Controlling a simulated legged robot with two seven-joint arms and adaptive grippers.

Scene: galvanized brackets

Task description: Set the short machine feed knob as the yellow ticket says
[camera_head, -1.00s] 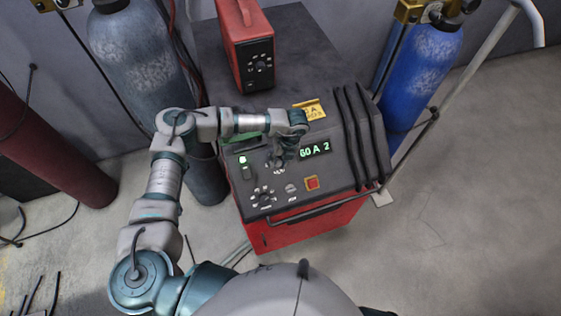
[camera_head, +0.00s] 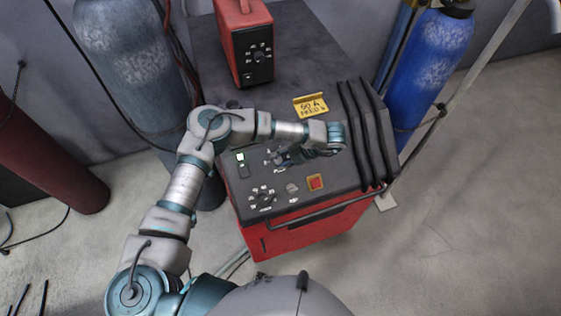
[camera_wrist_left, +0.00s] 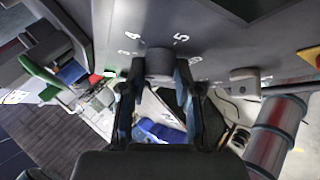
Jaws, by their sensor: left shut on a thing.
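The yellow ticket (camera_head: 311,106) lies on the top of the low red-and-black machine (camera_head: 304,226); it reads "60 A" and a feed line whose number is too small to read surely. My left gripper (camera_head: 280,159) is at the feed knob on the sloped panel. In the left wrist view the dark round knob (camera_wrist_left: 158,62) sits between the fingers of the left gripper (camera_wrist_left: 160,76), which are shut on it. White numbers 3, 4 and 5 show around it. My forearm hides the green display in the head view. My right gripper is not in view.
A red box (camera_head: 245,50) with its own dial stands on the machine. The panel also has a lower dial (camera_head: 264,198), a red button (camera_head: 316,182) and a green-lit switch (camera_head: 242,164). Gas cylinders stand at both sides; a blue one (camera_head: 428,65) is at right.

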